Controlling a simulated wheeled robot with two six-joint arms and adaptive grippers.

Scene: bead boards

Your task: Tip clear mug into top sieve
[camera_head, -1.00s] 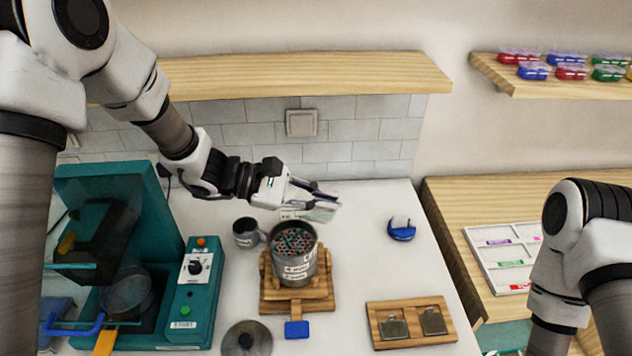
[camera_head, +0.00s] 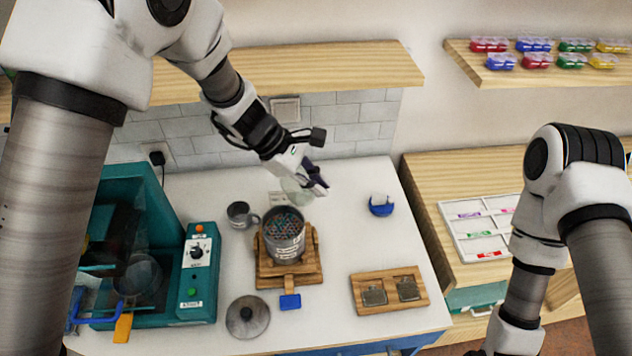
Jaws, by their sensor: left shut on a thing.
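My left gripper (camera_head: 314,180) is shut on the clear mug (camera_head: 291,190), a faint see-through shape behind and above the sieve stack. The mug looks tilted, but its outline is hard to make out against the white counter. The top sieve (camera_head: 283,222) is the open top of a round grey metal stack with labels on its side, and it holds many small coloured beads. The stack stands upright on a wooden base (camera_head: 265,273) with a blue tab. My right arm is at the right, and its gripper is out of the frame.
A grey mug (camera_head: 239,214) stands left of the stack and a round lid (camera_head: 247,316) lies in front. A teal machine (camera_head: 200,275) stands at the left. A wooden tray (camera_head: 390,301) and a blue holder (camera_head: 381,206) are at the right. A wooden shelf (camera_head: 330,73) hangs behind.

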